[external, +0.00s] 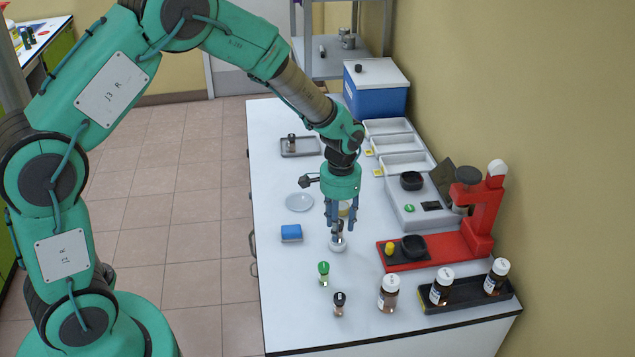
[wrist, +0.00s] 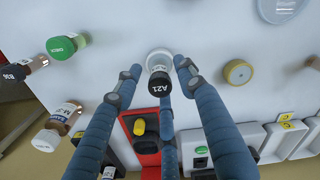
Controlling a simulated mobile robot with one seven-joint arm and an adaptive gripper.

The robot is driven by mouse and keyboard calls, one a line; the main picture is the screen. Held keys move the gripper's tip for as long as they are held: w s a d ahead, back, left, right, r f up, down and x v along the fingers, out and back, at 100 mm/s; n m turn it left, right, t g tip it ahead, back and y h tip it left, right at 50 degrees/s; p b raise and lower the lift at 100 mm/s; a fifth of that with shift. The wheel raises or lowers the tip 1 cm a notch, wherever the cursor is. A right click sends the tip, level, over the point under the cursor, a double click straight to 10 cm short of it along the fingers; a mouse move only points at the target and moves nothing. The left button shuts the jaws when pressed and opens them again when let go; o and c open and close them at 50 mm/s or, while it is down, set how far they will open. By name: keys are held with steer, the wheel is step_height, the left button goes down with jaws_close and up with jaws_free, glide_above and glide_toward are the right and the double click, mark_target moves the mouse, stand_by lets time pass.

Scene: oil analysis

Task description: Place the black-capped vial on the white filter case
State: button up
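The black-capped vial marked A21 (wrist: 160,82) stands upright between my fingers, and in the external view it (external: 338,229) appears to rest on the white filter case. The white round filter case (external: 338,245) lies on the bench below my gripper; its rim also shows in the wrist view (wrist: 158,55). My gripper (external: 338,226) points down around the vial. In the wrist view its fingers (wrist: 158,78) are spread, with small gaps beside the cap. The vial's lower part is mostly hidden in the wrist view.
A green-capped vial (external: 323,272) and another black-capped vial (external: 339,304) stand in front. A brown bottle (external: 389,294) and a black tray (external: 430,304) with two bottles are to the right.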

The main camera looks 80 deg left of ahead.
step_height(320, 180, up, 12)
steer(key=p, duration=0.1)
stand_by(0.5)
stand_by(0.5)
steer(key=s+d+r+m+t, duration=0.1)
steer(key=s+d+r+m, duration=0.15)
steer(key=d+r, duration=0.75)
steer(key=s+d+r+m+t, duration=0.1)
steer(key=s+d+r, duration=0.2)
steer(key=d+r, duration=0.65)
steer(key=s+d+r+m+t, duration=0.1)
steer(key=s+d+r, duration=0.2)
steer(key=s+d, duration=0.4)
steer(key=s+d+r+m+t, duration=0.2)
steer(key=s+d+r, duration=0.1)
steer(key=s+d, duration=0.5)
steer(key=s, duration=0.3)
steer(key=shift+s+d+r+t, duration=0.15)
steer(key=shift+s+d+t, duration=0.1)
steer(key=shift+s+t, duration=0.1)
